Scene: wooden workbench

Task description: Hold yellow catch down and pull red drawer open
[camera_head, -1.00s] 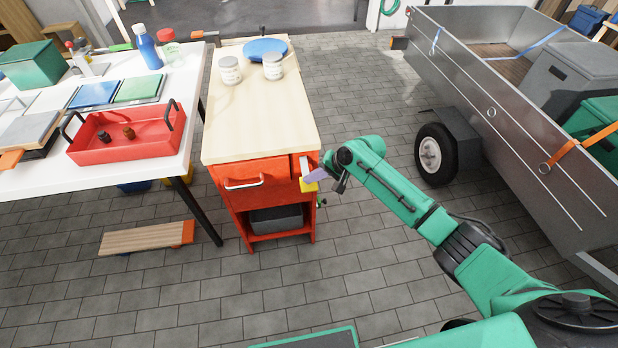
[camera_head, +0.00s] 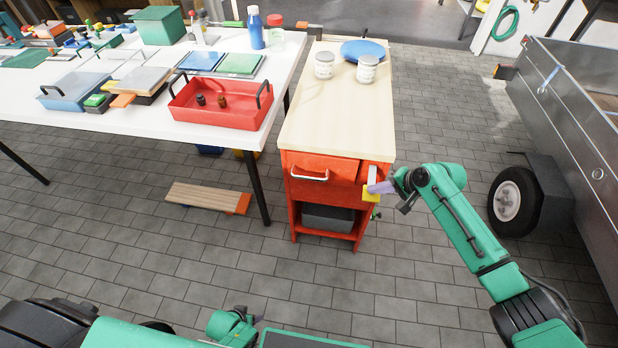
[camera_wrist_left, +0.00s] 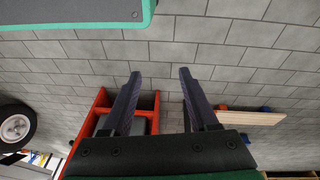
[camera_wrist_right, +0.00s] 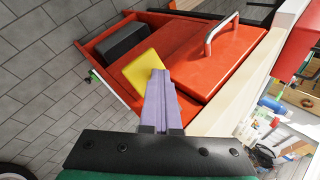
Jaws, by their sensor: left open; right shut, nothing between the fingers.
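The red drawer (camera_head: 330,166) is at the top of a red cabinet, with a metal handle (camera_head: 310,176) on its front; it looks shut. The yellow catch (camera_head: 371,196) is at the cabinet's right front edge, beside the drawer. My right gripper (camera_head: 380,188) is shut and empty, its purple fingertips at the catch. In the right wrist view the fingertips (camera_wrist_right: 158,72) overlap the edge of the catch (camera_wrist_right: 143,72), beside the drawer front (camera_wrist_right: 222,68); firm contact is hard to tell. My left gripper (camera_wrist_left: 157,72) is open and empty, low over the floor, away from the handle.
The cabinet's wooden top (camera_head: 335,115) carries two jars and a blue disc (camera_head: 362,50). A white table (camera_head: 120,115) with a red tray (camera_head: 222,118) stands left. A wooden board (camera_head: 205,197) lies on the floor. A trailer (camera_head: 570,120) stands right. The floor before the cabinet is clear.

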